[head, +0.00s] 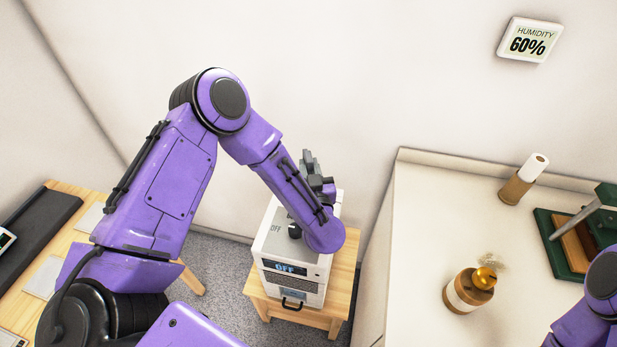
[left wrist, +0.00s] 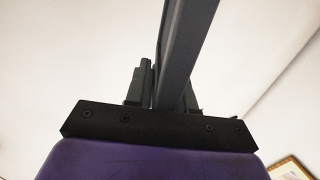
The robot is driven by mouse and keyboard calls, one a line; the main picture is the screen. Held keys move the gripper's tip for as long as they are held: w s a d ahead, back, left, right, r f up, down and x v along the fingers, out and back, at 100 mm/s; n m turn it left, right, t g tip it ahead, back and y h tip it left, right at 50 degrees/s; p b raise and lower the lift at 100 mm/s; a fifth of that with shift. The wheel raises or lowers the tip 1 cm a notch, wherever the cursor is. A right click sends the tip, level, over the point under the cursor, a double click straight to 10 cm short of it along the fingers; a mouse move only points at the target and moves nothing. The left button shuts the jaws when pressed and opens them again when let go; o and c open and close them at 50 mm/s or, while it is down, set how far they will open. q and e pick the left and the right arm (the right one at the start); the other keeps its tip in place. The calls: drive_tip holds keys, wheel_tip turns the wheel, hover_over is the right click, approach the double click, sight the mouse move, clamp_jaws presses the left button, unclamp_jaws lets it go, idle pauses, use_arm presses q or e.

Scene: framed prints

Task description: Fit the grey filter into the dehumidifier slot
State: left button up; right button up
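I cannot make out the grey filter or the slot in either view. My left gripper (head: 311,165) is dark grey and lies beyond my wrist, over the back of the dehumidifier in the head view.
The dehumidifier stands on a low wooden stool (head: 334,311). A white counter (head: 415,230) at right holds a brass-topped wooden jar (head: 468,291), a paper roll (head: 533,167) and a green device (head: 562,262). A wooden desk (head: 65,235) is at left. A wall display (head: 530,40) reads 60%.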

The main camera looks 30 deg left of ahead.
use_arm(q)
clamp_jaws()
